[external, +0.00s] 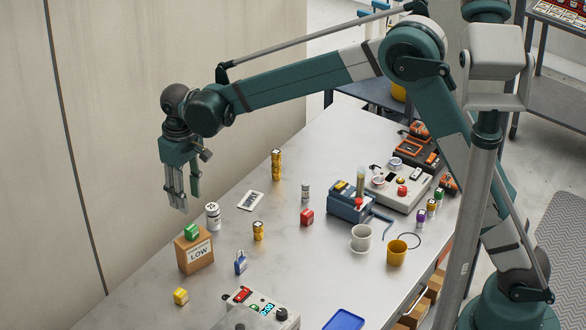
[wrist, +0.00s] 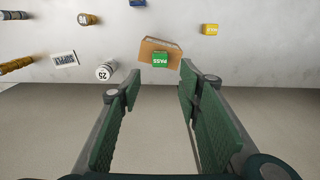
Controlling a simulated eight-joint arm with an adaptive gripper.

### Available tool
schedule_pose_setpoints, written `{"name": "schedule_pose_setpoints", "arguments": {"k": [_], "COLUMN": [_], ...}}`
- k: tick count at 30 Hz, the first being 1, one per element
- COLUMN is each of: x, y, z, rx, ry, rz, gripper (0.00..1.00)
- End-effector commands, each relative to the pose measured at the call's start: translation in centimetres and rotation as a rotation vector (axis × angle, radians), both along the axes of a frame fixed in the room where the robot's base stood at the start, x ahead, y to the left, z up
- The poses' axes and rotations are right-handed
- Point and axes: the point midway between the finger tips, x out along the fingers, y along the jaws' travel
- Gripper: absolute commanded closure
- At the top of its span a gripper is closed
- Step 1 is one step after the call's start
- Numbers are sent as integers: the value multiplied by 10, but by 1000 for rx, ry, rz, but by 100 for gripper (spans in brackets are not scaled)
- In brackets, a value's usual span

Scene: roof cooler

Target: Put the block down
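A green block (external: 192,232) rests on top of a brown box (external: 196,255) labelled LOW. In the wrist view the green block (wrist: 159,60) reads PASS and sits on the box (wrist: 147,49), beyond the fingertips. My gripper (external: 181,202) hangs fingers down in the air, above and slightly left of the green block, apart from it. In the wrist view my gripper (wrist: 161,75) is open, with nothing between its fingers. A yellow block (external: 181,296) and a red block (external: 307,217) stand on the table.
A white weight (external: 213,216) marked 25 stands close beside the box. A blue padlock (external: 240,263), a label card (external: 250,201) and a yellow stack (external: 276,164) are nearby. A control box (external: 262,312) is at the front. The wall is close behind my gripper.

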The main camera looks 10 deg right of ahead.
Motion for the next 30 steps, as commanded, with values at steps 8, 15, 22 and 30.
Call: {"name": "schedule_pose_setpoints", "arguments": {"k": [8,15,22,30], "x": [8,30,53,69], "y": [-14,-63,-130,-211], "z": [9,40,75,112], "rx": [8,34,68,106], "ry": [-6,-27,-58,-100], "rz": [-14,-58,-118,-188], "gripper": [65,65,65,65]}}
